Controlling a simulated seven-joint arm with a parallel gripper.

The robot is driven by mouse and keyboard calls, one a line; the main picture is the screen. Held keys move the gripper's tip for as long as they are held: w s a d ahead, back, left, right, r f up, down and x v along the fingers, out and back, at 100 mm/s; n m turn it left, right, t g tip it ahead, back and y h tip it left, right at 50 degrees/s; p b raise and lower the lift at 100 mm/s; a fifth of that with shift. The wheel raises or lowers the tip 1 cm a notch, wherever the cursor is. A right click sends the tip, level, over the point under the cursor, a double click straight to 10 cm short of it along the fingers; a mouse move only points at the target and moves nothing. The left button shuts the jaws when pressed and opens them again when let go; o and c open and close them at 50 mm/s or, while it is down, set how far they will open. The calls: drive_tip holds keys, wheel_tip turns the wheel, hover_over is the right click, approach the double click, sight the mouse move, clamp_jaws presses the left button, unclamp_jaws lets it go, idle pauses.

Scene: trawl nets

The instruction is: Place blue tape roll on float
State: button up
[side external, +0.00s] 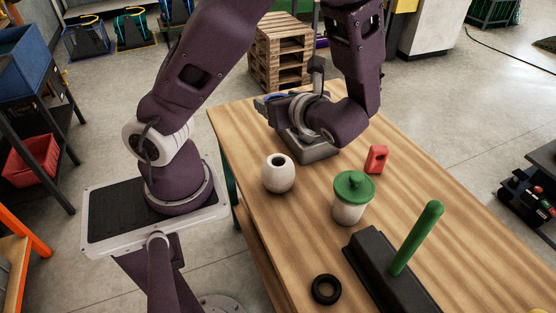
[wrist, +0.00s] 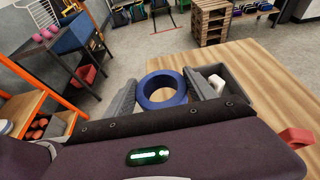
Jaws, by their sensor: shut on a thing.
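The blue tape roll (wrist: 143,92) is a thick ring, held between the two grey fingers of my gripper (wrist: 160,77) in the wrist view. In the side view my gripper (side external: 272,98) is over the far left end of the wooden table, mostly hidden by my wrist, with only a little blue showing. The float appears to be the cream rounded body with a dark hole in its top (side external: 279,178). It stands upright on the table, nearer the camera than my gripper and apart from it. It is not seen in the wrist view.
A grey tray (side external: 318,154) with a white item (wrist: 216,82) sits beside my gripper. A red block (side external: 376,159), green-lidded jar (side external: 348,208), black base with green post (side external: 415,240) and black ring (side external: 326,289) stand on the table (side external: 450,210). The right side is clear.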

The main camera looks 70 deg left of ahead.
sight(278, 161)
wheel_tip(278, 161, down, 15)
drive_tip(key=shift+f, duration=0.1)
drive_tip(key=o, duration=1.4)
drive_tip(key=v, duration=1.1)
drive_tip(key=shift+s+d+r+n+t+h, duration=0.8)
drive_tip(key=shift+s+r+n+h, duration=0.75)
drive_tip(key=shift+r+n+h, duration=1.2)
drive_tip(key=shift+s+d+r+n+t+h, duration=0.35)
drive_tip(key=shift+s+r+n+t+h, duration=1)
drive_tip(key=shift+r+n, duration=2.4)
drive_tip(key=shift+s+d+r+n+t+h, duration=0.65)
drive_tip(key=shift+s+r+n+h, duration=1.5)
drive_tip(key=shift+r, duration=1.85)
drive_tip(key=shift+w+n+h, duration=0.35)
drive_tip(key=shift+w+h, duration=0.05)
drive_tip(key=shift+h, duration=0.05)
